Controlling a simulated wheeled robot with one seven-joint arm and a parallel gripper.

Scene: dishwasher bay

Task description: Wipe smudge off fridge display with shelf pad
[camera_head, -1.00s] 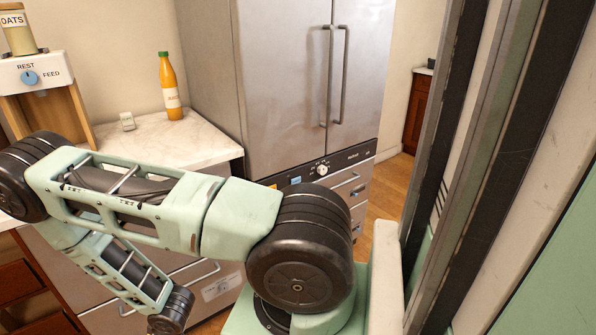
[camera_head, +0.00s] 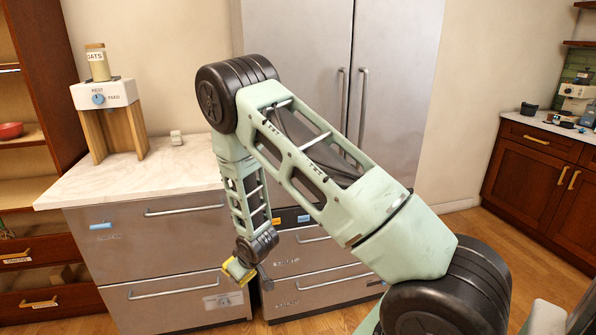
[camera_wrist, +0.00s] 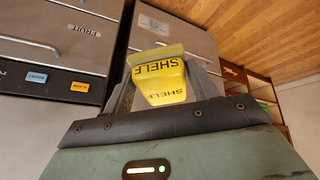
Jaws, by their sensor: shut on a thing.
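The yellow pad marked SHELF (camera_wrist: 160,80) is held between the two fingers of my gripper (camera_wrist: 165,85) in the wrist view. In the head view the yellow pad (camera_head: 236,270) is small, at the end of my hanging arm, low in front of the drawers beside the fridge. The tall steel fridge (camera_head: 300,60) stands behind my arm. Its dark control strip (camera_head: 290,217) carries a blue and an orange label and is partly hidden by my arm. In the wrist view the strip (camera_wrist: 55,78) is at the left, apart from the pad. I cannot make out a smudge.
Brown cabinets (camera_head: 535,180) stand at the far right. Open floor (camera_head: 460,240) lies between.

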